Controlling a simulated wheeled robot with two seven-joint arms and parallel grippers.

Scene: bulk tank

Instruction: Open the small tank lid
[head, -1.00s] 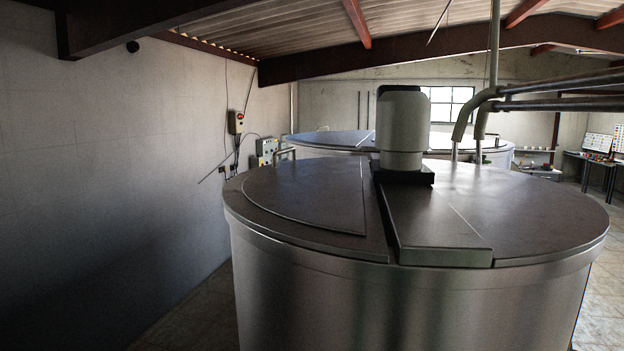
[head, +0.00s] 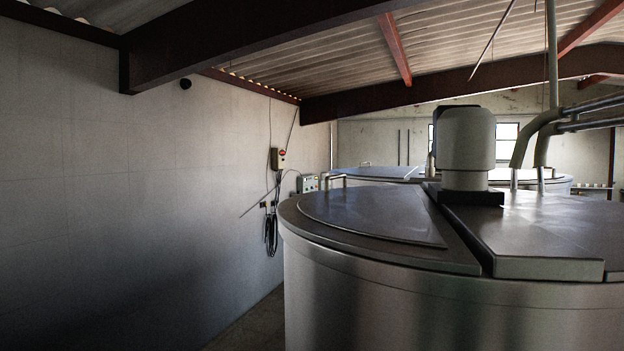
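A large round steel tank (head: 440,318) stands at the right of the head view. The small tank lid (head: 368,216), a flat steel panel with a curved outer edge, lies flush and closed on the left part of the tank top. A raised steel bridge (head: 515,240) crosses the top to its right, with a grey cylindrical motor (head: 466,140) on a black base. Neither of my grippers is in view.
A pale wall (head: 110,200) runs along the left, with a control box (head: 279,158) and hanging cables. A narrow strip of floor (head: 255,325) is free between wall and tank. A second tank (head: 365,174) and pipes (head: 545,120) are behind.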

